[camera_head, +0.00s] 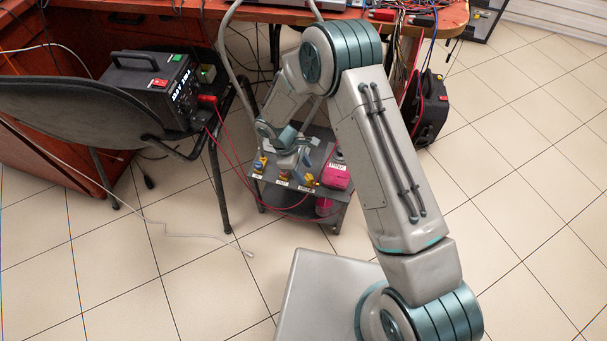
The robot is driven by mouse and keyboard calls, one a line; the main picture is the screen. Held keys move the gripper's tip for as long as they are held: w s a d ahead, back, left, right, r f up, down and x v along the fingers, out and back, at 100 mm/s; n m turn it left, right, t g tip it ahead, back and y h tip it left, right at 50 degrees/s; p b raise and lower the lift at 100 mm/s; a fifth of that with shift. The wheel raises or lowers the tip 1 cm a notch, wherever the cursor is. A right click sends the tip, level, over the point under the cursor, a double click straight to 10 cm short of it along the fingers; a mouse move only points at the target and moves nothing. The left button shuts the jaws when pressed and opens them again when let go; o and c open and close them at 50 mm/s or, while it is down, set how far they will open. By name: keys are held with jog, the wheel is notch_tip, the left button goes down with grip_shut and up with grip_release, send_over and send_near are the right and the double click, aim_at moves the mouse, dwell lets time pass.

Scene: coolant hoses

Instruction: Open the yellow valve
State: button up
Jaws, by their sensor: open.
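A row of small coloured valve parts stands along the front of a low dark cart (275,193), with white labels below them. My gripper (300,160) is open above the cart, over the middle and right of the row. It looks empty, and my wrist hides part of the cart top.
A pink box (335,174) sits at the cart's right, with red hoses running from the cart toward a black power unit (155,85). A dark chair (90,110) stands left. A red-topped desk (285,14) is behind.

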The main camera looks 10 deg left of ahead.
aim_at(309, 179)
jog(key=shift+x, duration=1.1)
